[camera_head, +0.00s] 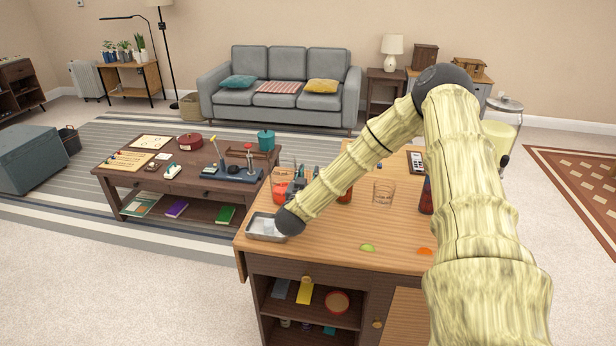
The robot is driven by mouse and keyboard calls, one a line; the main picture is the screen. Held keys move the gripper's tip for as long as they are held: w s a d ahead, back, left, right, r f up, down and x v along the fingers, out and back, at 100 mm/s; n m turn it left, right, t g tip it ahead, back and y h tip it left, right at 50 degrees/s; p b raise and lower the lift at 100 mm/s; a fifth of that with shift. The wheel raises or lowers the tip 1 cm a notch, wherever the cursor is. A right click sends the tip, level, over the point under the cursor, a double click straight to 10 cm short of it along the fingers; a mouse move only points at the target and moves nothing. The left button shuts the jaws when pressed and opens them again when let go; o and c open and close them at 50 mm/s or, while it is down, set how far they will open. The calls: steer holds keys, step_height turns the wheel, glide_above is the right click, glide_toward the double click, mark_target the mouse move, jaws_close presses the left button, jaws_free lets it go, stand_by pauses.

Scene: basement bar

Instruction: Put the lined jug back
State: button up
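My arm reaches over the wooden bar counter (335,232), and its dark wrist is near the counter's left end. My gripper (300,183) shows as small dark grey parts just behind the wrist. The forearm hides part of it, and its fingers cannot be made out. A clear vessel with red in its lower part (280,189) is right beside the gripper; it may be the lined jug. I cannot tell whether the gripper touches it. A clear glass vessel (384,193) with faint lines stands upright on the counter, right of the forearm.
A metal tray (262,229) sits at the counter's left front corner. A green wedge (367,248) and an orange wedge (424,251) lie near the front edge. A dark red bottle (426,197) and a large glass dispenser (501,125) stand right. A low table (186,182) is beyond the counter.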

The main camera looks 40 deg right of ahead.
steer(key=shift+r, duration=0.15)
steer(key=shift+s+a, duration=0.2)
steer(key=shift+a, duration=0.1)
steer(key=b+v, duration=0.2)
steer(key=v, duration=0.9)
steer(key=shift+s+a, duration=0.1)
steer(key=shift+s, duration=0.05)
